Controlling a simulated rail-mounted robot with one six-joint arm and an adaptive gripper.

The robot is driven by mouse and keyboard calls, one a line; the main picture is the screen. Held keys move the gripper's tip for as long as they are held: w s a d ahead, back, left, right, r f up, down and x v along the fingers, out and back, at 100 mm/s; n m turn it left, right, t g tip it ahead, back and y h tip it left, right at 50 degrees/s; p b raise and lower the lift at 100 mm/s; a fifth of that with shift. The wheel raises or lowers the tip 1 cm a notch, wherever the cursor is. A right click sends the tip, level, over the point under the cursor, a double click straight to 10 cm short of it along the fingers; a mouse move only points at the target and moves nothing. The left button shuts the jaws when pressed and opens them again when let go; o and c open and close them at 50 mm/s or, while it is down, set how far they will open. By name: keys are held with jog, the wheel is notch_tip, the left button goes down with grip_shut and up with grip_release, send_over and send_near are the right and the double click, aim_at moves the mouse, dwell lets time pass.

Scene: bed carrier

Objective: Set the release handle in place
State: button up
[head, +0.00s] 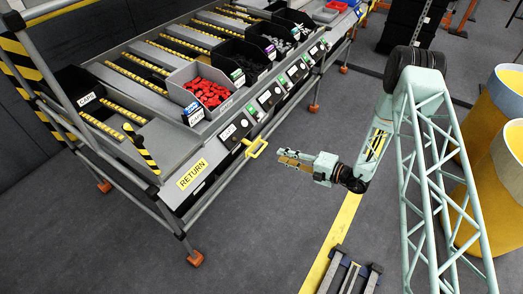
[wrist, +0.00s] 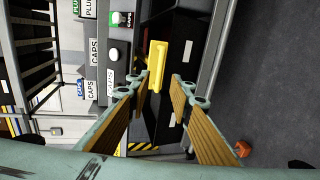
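A yellow handle (head: 256,147) sticks out from the front edge of the flow rack, near its lower left end. I take it to be the release handle. In the wrist view the handle (wrist: 157,54) lies ahead of the fingertips, in line with the gap between them and nearer the left finger. My gripper (head: 281,160) is in front of the rack, a little to the right of the handle and apart from it. The wrist view shows my gripper (wrist: 161,80) open and empty, with brown pads on both fingers. How the handle is mounted is too small to tell.
The rack carries a bin of red parts (head: 208,92) and darker bins beyond it. A yellow RETURN label (head: 192,174) marks its near end. Yellow drums (head: 497,110) stand at the right. A dark metal frame (head: 350,277) sits low at the front. Floor between is clear.

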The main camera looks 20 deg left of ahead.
aim_at(261, 149)
jog(key=shift+b+x, duration=0.75)
jog(key=shift+x, duration=5.45)
jog(key=shift+c, duration=0.2)
grip_shut()
